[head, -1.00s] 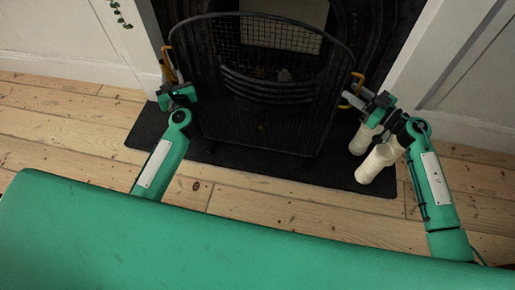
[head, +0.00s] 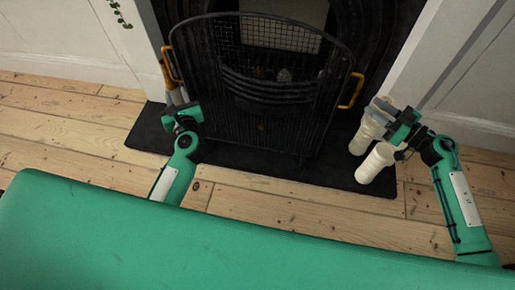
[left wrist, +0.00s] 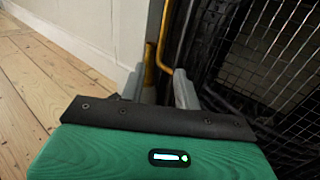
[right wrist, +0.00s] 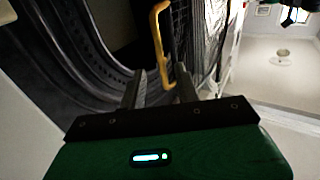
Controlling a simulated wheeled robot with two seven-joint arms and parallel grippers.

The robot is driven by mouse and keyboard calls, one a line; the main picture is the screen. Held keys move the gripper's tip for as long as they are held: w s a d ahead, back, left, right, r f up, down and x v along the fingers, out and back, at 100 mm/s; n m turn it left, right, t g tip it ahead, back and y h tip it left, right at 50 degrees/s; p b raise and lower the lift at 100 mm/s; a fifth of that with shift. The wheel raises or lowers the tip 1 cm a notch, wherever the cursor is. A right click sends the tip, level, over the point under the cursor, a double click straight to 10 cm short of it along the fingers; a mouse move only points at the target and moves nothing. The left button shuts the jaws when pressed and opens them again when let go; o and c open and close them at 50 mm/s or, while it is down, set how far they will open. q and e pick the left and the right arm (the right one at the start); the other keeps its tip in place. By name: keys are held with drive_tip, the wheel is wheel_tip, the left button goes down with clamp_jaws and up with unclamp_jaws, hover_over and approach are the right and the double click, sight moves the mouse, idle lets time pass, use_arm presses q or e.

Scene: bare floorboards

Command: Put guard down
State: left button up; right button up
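The guard (head: 262,90) is a black mesh fire screen with a brass handle on each side. It stands on the dark hearth (head: 240,157) in front of the fireplace. My left gripper (head: 177,97) is open just below and in front of the left handle (head: 172,62). In the left wrist view the left handle (left wrist: 160,55) shows beyond and between the spread, empty fingers. My right gripper (head: 380,108) is open, to the right of the right handle (head: 351,91) and apart from it. In the right wrist view that handle (right wrist: 160,45) lies beyond the empty fingers.
Two cream pillar-like objects (head: 376,163) stand on the hearth's right end, close below my right gripper. White fireplace surround and walls (head: 465,70) flank the hearth. Bare floorboards (head: 285,205) lie in front. A green trailing plant (head: 120,14) hangs at upper left.

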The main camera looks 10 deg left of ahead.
drive_tip(key=shift+v, duration=2.15)
